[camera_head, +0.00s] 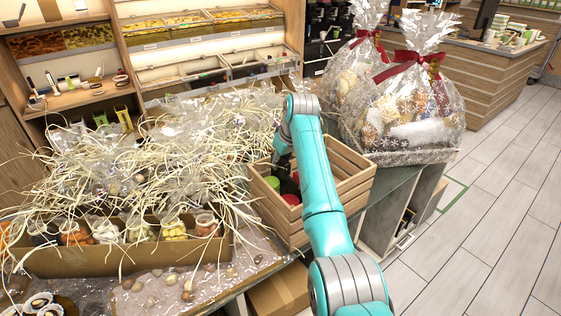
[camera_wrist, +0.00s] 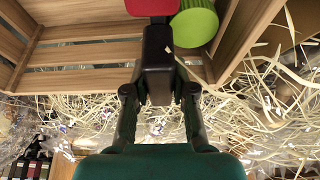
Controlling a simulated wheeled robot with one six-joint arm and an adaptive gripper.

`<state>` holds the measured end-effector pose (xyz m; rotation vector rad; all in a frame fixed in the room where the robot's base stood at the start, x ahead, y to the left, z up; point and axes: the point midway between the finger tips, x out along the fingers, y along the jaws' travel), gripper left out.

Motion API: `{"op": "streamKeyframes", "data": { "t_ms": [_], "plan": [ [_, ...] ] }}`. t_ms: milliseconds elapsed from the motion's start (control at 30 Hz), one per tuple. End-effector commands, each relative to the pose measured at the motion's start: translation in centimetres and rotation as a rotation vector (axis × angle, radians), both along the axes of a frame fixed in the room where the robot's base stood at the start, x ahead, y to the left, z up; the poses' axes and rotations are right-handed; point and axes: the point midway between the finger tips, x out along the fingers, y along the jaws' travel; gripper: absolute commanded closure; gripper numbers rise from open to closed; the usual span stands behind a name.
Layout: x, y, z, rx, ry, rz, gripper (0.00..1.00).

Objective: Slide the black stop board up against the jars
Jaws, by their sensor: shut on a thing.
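The jars stand inside a slatted wooden crate (camera_head: 350,188); a red one (camera_head: 291,199) and a green one (camera_head: 273,183) show beside my arm. The wrist view shows the red jar (camera_wrist: 152,7) at the top edge and the green jar (camera_wrist: 195,24) to its right. My gripper (camera_wrist: 160,98) is shut on a black piece (camera_wrist: 158,68), which looks like the black stop board seen end-on. Its far end is close to both jars; I cannot tell if it touches them.
The crate walls (camera_wrist: 75,80) rise close around the jars. Pale straw and clear film (camera_head: 190,140) fill the left. A box of filled jars (camera_head: 110,262) stands at front left. Wrapped hampers (camera_head: 415,110) stand behind right.

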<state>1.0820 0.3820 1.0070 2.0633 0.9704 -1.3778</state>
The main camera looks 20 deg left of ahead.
Motion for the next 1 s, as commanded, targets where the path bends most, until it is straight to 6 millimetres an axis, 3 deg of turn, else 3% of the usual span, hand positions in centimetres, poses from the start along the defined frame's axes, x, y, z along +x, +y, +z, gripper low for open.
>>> {"op": "streamKeyframes", "data": {
  "t_ms": [200,233,267,667,1000],
  "plan": [
    [-0.1,0.0,0.0,0.000,0.003,0.001,1.00],
    [-0.1,0.0,0.0,0.000,0.003,0.001,0.68],
    [-0.1,0.0,0.0,0.000,0.003,0.001,0.65],
    [-0.2,-0.2,0.6,0.000,0.000,0.001,0.65],
    [-1.6,-1.9,6.2,0.001,-0.003,0.001,0.65]
  ]
}}
